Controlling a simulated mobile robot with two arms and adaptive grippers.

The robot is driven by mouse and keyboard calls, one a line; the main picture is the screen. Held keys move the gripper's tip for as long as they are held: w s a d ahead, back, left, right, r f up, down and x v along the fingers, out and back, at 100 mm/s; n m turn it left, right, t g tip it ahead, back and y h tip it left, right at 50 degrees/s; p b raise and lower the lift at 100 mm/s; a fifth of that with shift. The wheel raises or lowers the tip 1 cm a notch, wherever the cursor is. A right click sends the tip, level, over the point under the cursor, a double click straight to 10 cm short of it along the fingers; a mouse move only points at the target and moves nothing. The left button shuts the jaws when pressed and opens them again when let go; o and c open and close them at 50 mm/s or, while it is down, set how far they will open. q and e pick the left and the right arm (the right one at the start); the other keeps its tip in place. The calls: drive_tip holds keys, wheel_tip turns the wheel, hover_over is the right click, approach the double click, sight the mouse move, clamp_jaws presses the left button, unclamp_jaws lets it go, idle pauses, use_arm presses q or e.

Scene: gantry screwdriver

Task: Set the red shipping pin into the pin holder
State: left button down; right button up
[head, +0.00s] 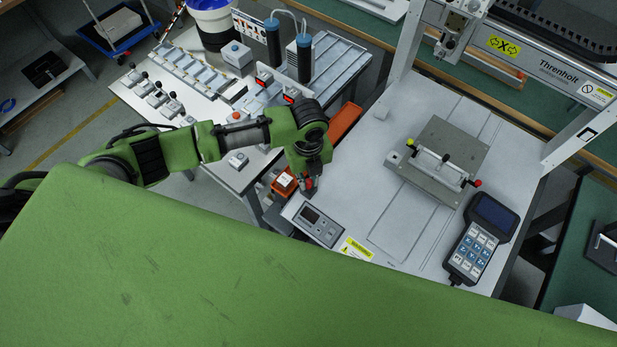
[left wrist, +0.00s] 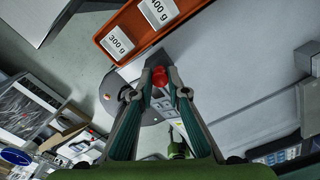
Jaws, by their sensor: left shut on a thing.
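My left gripper (head: 309,190) is low over the front left corner of the gantry table, beside an orange tray. In the left wrist view its two fingers (left wrist: 160,84) are shut on the red shipping pin (left wrist: 160,76), whose red head shows between the fingertips. The rest of the pin is hidden by the fingers. In the head view the pin is too small and covered to make out clearly. I cannot tell for sure which thing is the pin holder. My right gripper is in neither view.
The orange tray (left wrist: 118,33) holds labelled weights. A grey control box (head: 313,222) is just in front of my gripper. A metal plate with a clamp bar (head: 440,160) sits under the gantry (head: 540,75). A keypad pendant (head: 481,240) lies at right. The table between is mostly clear.

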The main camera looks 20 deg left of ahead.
sight(309, 182)
use_arm(q)
drive_tip(key=c, duration=1.9)
unclamp_jaws()
wheel_tip(309, 182, up, 12)
drive_tip(key=shift+s, duration=0.1)
